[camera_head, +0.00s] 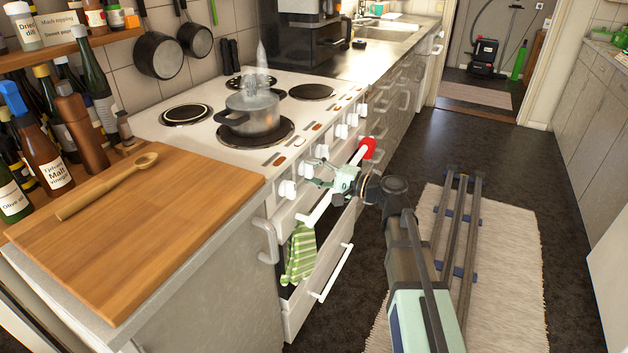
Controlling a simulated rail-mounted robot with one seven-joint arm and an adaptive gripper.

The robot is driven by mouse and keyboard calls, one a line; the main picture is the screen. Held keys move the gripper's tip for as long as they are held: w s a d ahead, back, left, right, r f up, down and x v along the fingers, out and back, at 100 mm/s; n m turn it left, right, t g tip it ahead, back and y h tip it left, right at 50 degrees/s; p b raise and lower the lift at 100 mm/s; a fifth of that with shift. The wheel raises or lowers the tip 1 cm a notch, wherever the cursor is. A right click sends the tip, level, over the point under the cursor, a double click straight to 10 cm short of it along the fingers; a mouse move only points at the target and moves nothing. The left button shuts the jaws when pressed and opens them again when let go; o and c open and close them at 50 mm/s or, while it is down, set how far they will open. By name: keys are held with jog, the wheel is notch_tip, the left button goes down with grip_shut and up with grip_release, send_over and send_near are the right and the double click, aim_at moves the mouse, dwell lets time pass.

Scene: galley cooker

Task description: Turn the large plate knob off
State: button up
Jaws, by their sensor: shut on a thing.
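The white cooker (165,125) has a row of white knobs along its front panel, with one at the near end (288,189) and others farther along (341,131). My gripper (312,172) reaches the front panel from the right. Its jaws are shut on a white knob (306,168) towards the near end of the row. The fingers partly hide this knob, and I cannot read its setting. A steaming grey pot (252,114) stands on the large front plate (283,133). Which knob belongs to this plate cannot be read here.
A red round thing (367,147) sits near my wrist. A wooden board (150,215) with a spoon (105,187) lies at left. Rails (462,230) cross the pale rug (510,270).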

jog(key=shift+n+b, duration=0.35)
jog(key=shift+n, duration=0.15)
jog(key=o, duration=1.2)
jog(key=shift+c, duration=0.2)
jog(key=shift+d, duration=0.1)
jog(key=v, duration=1.1)
jog(key=shift+s+d, duration=0.2)
jog(key=shift+d, duration=0.15)
